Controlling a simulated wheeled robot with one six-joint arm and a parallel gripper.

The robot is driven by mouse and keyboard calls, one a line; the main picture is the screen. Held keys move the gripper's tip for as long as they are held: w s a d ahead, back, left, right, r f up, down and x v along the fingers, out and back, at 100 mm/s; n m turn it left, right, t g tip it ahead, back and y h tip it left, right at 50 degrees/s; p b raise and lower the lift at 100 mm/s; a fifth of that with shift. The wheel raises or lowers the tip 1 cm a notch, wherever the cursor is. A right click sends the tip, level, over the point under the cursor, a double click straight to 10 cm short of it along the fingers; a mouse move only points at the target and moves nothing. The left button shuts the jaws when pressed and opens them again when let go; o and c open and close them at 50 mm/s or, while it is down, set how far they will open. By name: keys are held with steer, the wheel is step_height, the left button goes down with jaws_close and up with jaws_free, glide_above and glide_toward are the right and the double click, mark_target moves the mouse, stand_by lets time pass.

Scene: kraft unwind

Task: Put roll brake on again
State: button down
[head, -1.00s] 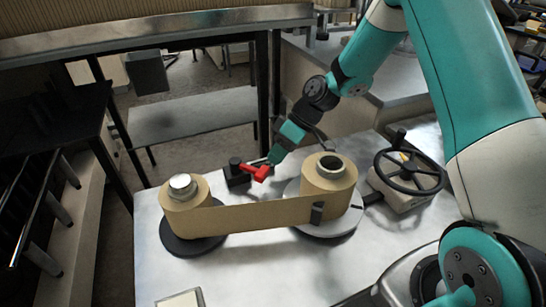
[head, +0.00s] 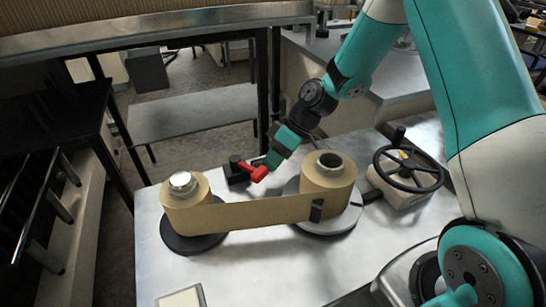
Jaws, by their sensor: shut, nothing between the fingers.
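The roll brake's red lever (head: 254,173) sits on a small black block (head: 236,170) behind the paper web. My gripper (head: 268,164) is shut with its tip right at the lever's right end; I cannot tell whether they touch. A brown paper roll (head: 327,180) stands on a grey disc (head: 347,220) just right of the gripper. Its paper runs left as a flat web (head: 255,211) to a smaller roll (head: 184,195) on a black disc (head: 195,243).
A black handwheel (head: 408,168) on a pale box stands at the right. A pale square pad (head: 181,298) lies at the front left. The front middle of the metal table (head: 270,270) is clear.

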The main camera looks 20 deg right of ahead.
steer(key=v, duration=1.7)
steer(key=shift+r, duration=0.15)
steer(key=shift+d, duration=0.1)
steer(key=shift+w+a+f+m+g+h+p, duration=0.5)
steer(key=shift+m+p, duration=0.65)
steer(key=shift+m, duration=2.35)
steer(key=shift+w+a+f+m+g+h+p, duration=0.25)
steer(key=shift+w+a+m+h+p, duration=0.7)
steer(key=shift+m, duration=2.55)
steer(key=shift+w+a+f+m+g+h+p, duration=0.1)
steer(key=shift+a+f+m+g+h+p, duration=0.25)
steer(key=shift+m+p, duration=2.1)
steer(key=shift+f+m+b, duration=0.1)
steer(key=shift+m+b, duration=0.95)
steer(key=shift+f, duration=0.1)
